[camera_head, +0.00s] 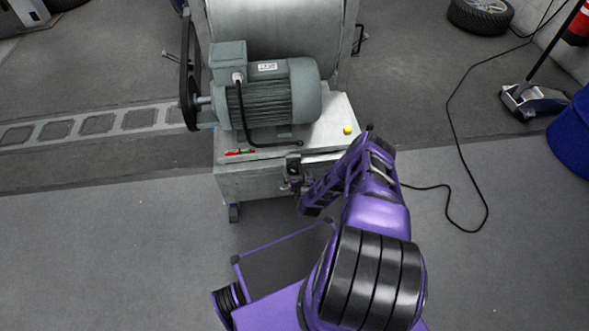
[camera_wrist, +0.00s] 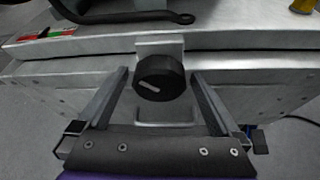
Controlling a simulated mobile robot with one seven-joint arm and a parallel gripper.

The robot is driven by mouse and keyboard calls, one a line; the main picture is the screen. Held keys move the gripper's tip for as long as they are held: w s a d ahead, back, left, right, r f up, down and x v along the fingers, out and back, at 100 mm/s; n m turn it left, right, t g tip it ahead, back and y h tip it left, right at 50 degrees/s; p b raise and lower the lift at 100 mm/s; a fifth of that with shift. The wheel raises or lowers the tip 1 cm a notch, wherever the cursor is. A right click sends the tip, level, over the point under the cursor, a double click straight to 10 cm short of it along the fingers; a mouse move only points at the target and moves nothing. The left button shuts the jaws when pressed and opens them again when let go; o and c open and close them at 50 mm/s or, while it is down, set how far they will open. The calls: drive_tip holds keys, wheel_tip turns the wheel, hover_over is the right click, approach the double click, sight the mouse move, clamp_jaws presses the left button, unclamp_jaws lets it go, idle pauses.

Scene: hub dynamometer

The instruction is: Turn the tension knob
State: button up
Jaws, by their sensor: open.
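The tension knob (camera_wrist: 160,79) is a round black knob with a pale pointer mark, on a metal bracket at the front of the machine's base. The mark slants from upper left to lower right. My gripper (camera_wrist: 160,76) is open in the wrist view, with one finger on each side of the knob and a visible gap on both sides. In the head view, my gripper (camera_head: 294,176) is at the front face of the machine base (camera_head: 240,183), and the arm hides part of that area. The knob is hard to make out there.
A grey motor (camera_head: 270,95) sits on the base, with a black cable and a yellow button (camera_head: 348,130). A red and green strip (camera_wrist: 47,33) is on the top's left side. A floor cable (camera_head: 452,130) and a jack (camera_head: 535,98) lie right.

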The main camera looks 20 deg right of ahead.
drive_tip(key=c, duration=1.3)
drive_tip(key=shift+a+n+g+h, duration=0.1)
drive_tip(key=shift+n+g+h, duration=0.2)
drive_tip(key=shift+n+h, duration=0.65)
drive_tip(key=n+h, duration=0.2)
drive_tip(key=n, duration=0.1)
drive_tip(key=shift+a, duration=0.1)
drive_tip(key=n, duration=0.1)
drive_tip(key=n+h, duration=0.1)
drive_tip(key=n, duration=0.1)
drive_tip(key=shift+w+a+h, duration=0.1)
drive_tip(key=shift+w+h, duration=0.05)
drive_tip(key=shift+h, duration=0.1)
drive_tip(key=shift+f+n+h, duration=0.1)
drive_tip(key=shift+n+h, duration=0.4)
drive_tip(key=shift+n, duration=0.35)
